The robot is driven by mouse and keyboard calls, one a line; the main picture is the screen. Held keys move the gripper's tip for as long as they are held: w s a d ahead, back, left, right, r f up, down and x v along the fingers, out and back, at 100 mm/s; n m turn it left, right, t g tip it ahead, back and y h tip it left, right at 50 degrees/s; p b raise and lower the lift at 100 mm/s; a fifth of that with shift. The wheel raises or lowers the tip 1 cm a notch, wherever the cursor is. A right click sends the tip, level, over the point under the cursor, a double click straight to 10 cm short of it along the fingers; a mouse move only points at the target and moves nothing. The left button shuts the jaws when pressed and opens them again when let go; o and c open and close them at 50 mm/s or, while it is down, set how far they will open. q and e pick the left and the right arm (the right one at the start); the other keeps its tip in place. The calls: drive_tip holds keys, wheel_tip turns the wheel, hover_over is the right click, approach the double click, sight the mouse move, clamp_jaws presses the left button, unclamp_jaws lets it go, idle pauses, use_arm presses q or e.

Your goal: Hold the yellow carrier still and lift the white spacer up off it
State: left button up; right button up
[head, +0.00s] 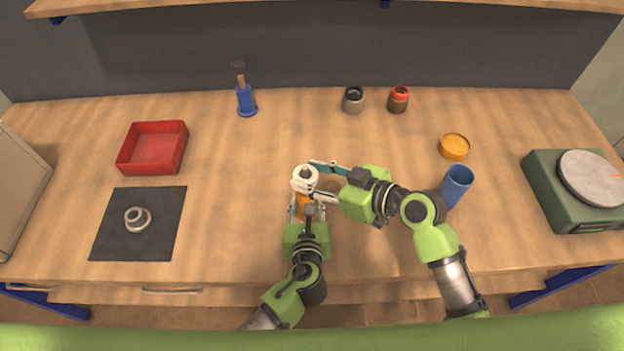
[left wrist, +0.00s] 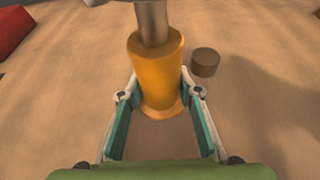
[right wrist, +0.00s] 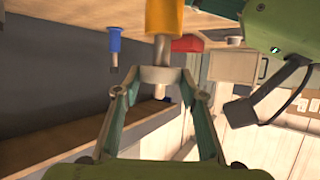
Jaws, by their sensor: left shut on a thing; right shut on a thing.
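The yellow carrier (left wrist: 157,72) is a yellow-orange cylinder with a wider foot and a grey metal rod (left wrist: 152,22) rising from its top. My left gripper (head: 307,207) is shut on the carrier's body, one finger on each side in the left wrist view (left wrist: 158,100). The white spacer (head: 304,174) is a thick ring. My right gripper (head: 316,180) is shut on it, and the right wrist view shows the spacer (right wrist: 160,75) between the fingertips. Bare rod shows between spacer and carrier body, so the two are apart.
A short brown cylinder (left wrist: 205,62) stands beside the carrier. A blue cup (head: 456,186) and yellow dish (head: 454,147) are to the right. A red tray (head: 153,148) and a dark mat (head: 163,226) with a grey ring part (head: 137,219) are left. The table between is clear.

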sight(312, 178)
use_arm(q)
drive_tip(key=shift+f, duration=0.1)
use_arm(e)
drive_tip(key=shift+r, duration=3.2)
use_arm(q)
drive_tip(key=o, duration=1.1)
drive_tip(key=v, duration=1.2)
